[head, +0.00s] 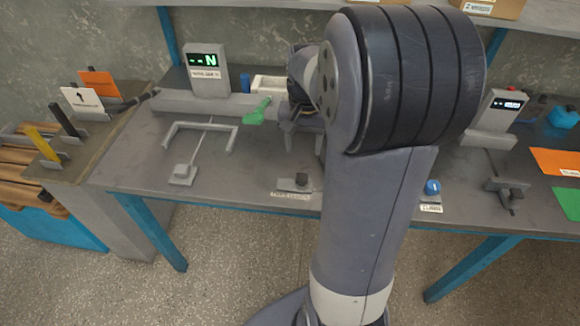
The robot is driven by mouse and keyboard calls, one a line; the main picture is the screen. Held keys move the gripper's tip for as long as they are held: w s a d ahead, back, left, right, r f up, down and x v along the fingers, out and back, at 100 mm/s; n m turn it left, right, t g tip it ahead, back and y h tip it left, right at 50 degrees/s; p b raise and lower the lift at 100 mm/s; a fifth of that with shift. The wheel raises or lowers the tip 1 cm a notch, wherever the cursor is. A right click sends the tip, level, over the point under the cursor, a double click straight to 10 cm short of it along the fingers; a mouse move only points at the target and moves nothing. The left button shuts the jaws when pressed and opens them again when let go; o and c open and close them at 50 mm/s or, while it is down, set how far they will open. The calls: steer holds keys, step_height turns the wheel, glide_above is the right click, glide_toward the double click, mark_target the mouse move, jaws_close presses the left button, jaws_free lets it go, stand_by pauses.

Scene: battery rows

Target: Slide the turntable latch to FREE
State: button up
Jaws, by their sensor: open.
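A small grey slide plate with a dark knob (301,179) sits near the table's front edge, just left of my arm. It looks like the turntable latch. A pale label (291,195) lies in front of it, its lettering too small to read surely. I cannot tell which end the knob is at. My gripper (303,143) points down over the table behind the latch, apart from it. Its fingers are open and nothing shows between them. My forearm hides part of the gripper and the table to its right. The turntable cannot be made out clearly.
A display unit (205,66) stands at the back left, near a green piece (258,111). A grey frame (202,126) lies at left. A blue knob (432,187) and a dark clamp-like fixture (508,190) are at right.

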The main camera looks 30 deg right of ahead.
mark_target(302, 177)
step_height(302, 177, down, 10)
steer(key=shift+f, duration=0.25)
stand_by(0.3)
jaws_close()
stand_by(0.4)
